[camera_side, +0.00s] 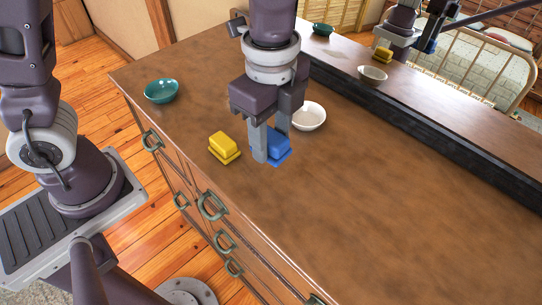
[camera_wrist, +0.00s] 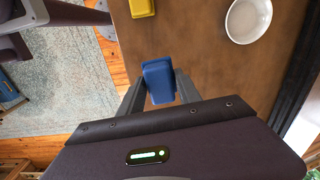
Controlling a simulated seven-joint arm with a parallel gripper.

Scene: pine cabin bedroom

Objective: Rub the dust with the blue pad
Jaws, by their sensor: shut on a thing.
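The blue pad (camera_side: 279,150) is between the fingers of my gripper (camera_side: 270,146), which points down over the dresser top (camera_side: 370,200). My gripper is shut on the pad's raised block. The pad's wider base shows below the fingertips, at or very close to the wood; I cannot tell if it touches. In the wrist view the blue pad (camera_wrist: 158,80) sits between the two fingers (camera_wrist: 160,88). The wood is mottled brown, and I cannot make out a distinct dust patch in either view.
A yellow pad (camera_side: 224,147) lies left of the blue pad. A green bowl (camera_side: 161,91) stands at the far left, and a white bowl (camera_side: 309,116) stands behind my gripper. A dark-framed mirror (camera_side: 440,120) runs along the back. The dresser top's right part is clear.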

